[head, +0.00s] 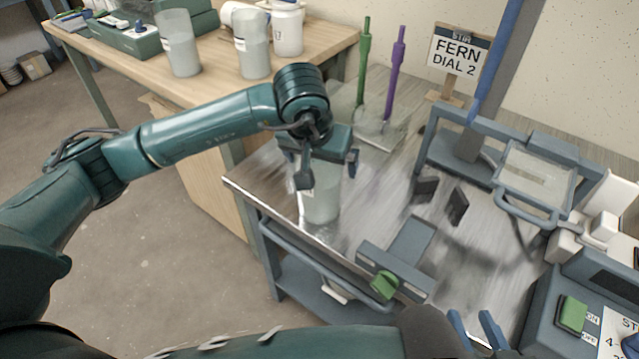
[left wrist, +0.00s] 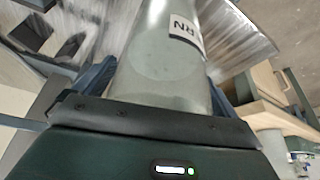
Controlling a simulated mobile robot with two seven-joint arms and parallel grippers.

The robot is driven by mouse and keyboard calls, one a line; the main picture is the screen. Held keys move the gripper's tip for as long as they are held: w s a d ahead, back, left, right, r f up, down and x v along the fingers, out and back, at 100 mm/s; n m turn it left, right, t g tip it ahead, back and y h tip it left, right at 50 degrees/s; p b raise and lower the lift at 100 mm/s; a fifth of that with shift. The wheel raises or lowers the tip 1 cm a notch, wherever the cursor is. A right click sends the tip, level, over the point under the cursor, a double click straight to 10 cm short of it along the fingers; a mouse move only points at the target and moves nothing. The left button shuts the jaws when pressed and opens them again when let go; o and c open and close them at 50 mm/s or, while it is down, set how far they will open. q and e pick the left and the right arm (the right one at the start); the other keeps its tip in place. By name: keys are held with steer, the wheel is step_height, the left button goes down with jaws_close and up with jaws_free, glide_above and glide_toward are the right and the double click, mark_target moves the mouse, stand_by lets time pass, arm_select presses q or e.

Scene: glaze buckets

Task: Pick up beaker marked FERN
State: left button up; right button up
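A translucent grey-green beaker (head: 320,203) stands near the front left edge of the metal-topped table in the head view. In the left wrist view the beaker (left wrist: 165,65) carries a white label of which "RN" is readable. My left gripper (head: 323,164) is around its upper part, one finger on each side. The fingers look open, with a narrow gap at the right finger in the head view. The arm hides the beaker's top there. My right gripper (head: 476,328) is open and empty at the bottom of the head view.
A sign (head: 457,55) reads "FERN DIAL 2". Green (head: 363,60) and purple (head: 395,75) upright rods stand behind the beaker. Similar containers (head: 180,45) stand on the wooden bench (head: 325,38). A grey frame (head: 470,150) and a green-knobbed device (head: 385,284) occupy the table.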

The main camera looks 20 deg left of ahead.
arm_select(q)
steer(key=c, duration=1.9)
steer(key=shift+r, duration=0.15)
steer(key=shift+c, duration=0.4)
